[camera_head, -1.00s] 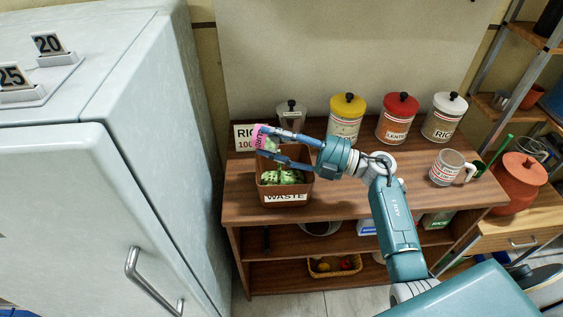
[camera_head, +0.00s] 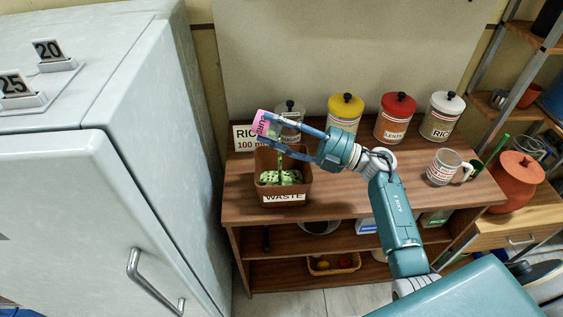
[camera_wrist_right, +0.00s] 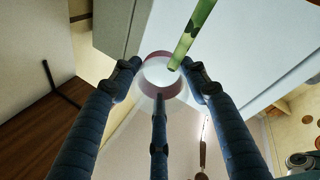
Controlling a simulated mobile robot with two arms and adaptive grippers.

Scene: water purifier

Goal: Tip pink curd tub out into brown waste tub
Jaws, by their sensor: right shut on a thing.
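The pink curd tub (camera_head: 262,123) is held tilted by my right gripper (camera_head: 271,131), above the back of the brown waste tub (camera_head: 266,161). My right gripper is shut on it. In the right wrist view the fingers close around the tub's pinkish rim (camera_wrist_right: 179,88). A thin speckled green strand (camera_head: 280,161) hangs between the held tub and the waste tub. A green strand also shows in the right wrist view (camera_wrist_right: 191,38). Speckled green matter (camera_head: 279,178) lies in the waste tub, which stands upright with its WASTE label facing me. The tub's inside is largely hidden. My left gripper is out of view.
Behind the waste tub stand a clear jar (camera_head: 291,115), a yellow jar (camera_head: 345,112), a red jar (camera_head: 394,117) and a white rice jar (camera_head: 442,116). A mug (camera_head: 446,167) stands at the right. The fridge (camera_head: 150,130) borders the left.

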